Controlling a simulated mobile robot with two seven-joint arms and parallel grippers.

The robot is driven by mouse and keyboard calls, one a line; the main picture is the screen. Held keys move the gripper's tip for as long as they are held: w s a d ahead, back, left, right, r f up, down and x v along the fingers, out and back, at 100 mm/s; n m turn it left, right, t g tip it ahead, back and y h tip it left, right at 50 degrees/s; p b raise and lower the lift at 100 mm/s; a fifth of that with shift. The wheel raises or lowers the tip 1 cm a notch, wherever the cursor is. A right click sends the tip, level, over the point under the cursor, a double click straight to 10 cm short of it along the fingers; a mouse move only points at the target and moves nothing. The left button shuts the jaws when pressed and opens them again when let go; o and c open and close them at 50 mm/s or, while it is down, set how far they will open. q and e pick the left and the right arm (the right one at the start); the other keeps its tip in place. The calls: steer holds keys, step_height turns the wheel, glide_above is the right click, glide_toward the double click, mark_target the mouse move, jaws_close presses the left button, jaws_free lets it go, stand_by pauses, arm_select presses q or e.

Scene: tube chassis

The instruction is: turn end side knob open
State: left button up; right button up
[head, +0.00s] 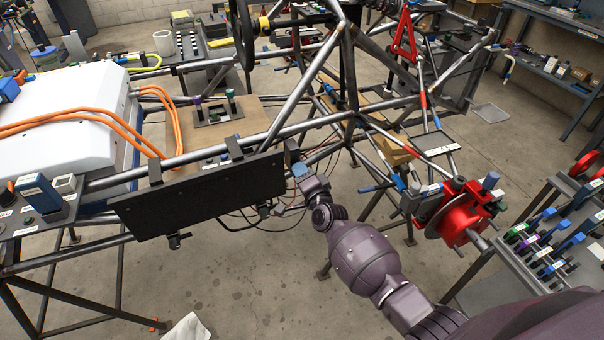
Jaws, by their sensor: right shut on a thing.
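A long black panel (200,195) hangs along the near side of the tube frame, with its right end beside my right gripper. My right gripper (298,167) is at this end, shut on a small part that I take to be the end side knob. The fingers and wrist hide most of the knob, so its turn angle cannot be told. Another small knob (175,241) sticks out under the panel's lower edge. My left gripper is not in view.
Steel chassis tubes (190,157) run above and behind the panel, and thin dark cables hang near its right end. A red hub with a disc (462,215) stands right of my forearm. A tool rack (540,245) is at the right. Floor below the panel is mostly clear.

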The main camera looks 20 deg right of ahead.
steer(key=o, duration=0.9)
steer(key=shift+o, duration=0.2)
steer(key=s+d+p, duration=0.1)
steer(key=s, duration=0.9)
steer(key=shift+s, duration=0.4)
